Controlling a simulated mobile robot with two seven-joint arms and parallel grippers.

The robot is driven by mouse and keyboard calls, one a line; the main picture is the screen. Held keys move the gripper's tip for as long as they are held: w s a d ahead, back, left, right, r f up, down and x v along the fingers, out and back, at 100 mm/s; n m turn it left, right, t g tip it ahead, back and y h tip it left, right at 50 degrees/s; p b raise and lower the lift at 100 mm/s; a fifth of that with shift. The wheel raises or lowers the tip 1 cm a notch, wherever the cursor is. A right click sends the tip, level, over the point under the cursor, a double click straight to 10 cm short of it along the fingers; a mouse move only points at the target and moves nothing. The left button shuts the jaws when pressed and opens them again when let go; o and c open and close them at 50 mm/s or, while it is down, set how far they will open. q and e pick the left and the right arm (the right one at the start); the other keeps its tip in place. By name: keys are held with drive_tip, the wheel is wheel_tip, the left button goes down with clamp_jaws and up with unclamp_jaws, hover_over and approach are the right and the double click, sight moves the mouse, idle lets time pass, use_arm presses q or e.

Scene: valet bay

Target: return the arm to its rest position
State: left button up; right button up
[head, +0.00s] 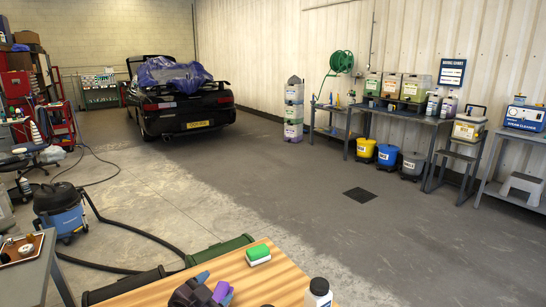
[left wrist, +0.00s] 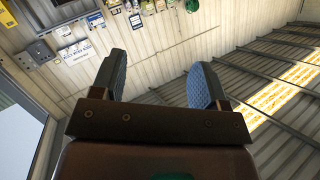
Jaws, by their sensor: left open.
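My left gripper (head: 203,283) shows at the bottom of the head view, low over the near wooden table (head: 165,292). In the left wrist view its two blue-padded fingers (left wrist: 160,82) stand well apart with nothing between them. That view looks up at the ribbed wall and roof beams. A purple item (head: 222,292) shows right beside the gripper; I cannot tell whether they touch. My right gripper is in neither view.
On the table are a green-and-white sponge (head: 258,254) and a white bottle with a dark cap (head: 318,294). A blue vacuum (head: 62,212) with a hose stands at left. The middle floor is clear.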

use_arm(q)
drive_tip(key=s+a+f+n+y, duration=0.2)
drive_tip(key=s+a+f+n, duration=0.1)
drive_tip(key=s+f, duration=0.3)
drive_tip(key=s+a+f+n+g+y, duration=0.1)
drive_tip(key=s+a+f+n+y, duration=0.1)
drive_tip(key=s+a+f, duration=0.4)
drive_tip(key=s+a+f+n+g+y, duration=0.1)
drive_tip(key=s+a+f+n, duration=0.3)
drive_tip(key=s, duration=0.9)
drive_tip(key=shift+s+a+f+y, duration=0.25)
drive_tip(key=shift+f+y, duration=0.15)
drive_tip(key=shift+f, duration=0.1)
drive_tip(key=shift+s+a+f+y, duration=0.1)
drive_tip(key=shift+a+f+y, duration=0.1)
drive_tip(key=shift+f+y, duration=0.25)
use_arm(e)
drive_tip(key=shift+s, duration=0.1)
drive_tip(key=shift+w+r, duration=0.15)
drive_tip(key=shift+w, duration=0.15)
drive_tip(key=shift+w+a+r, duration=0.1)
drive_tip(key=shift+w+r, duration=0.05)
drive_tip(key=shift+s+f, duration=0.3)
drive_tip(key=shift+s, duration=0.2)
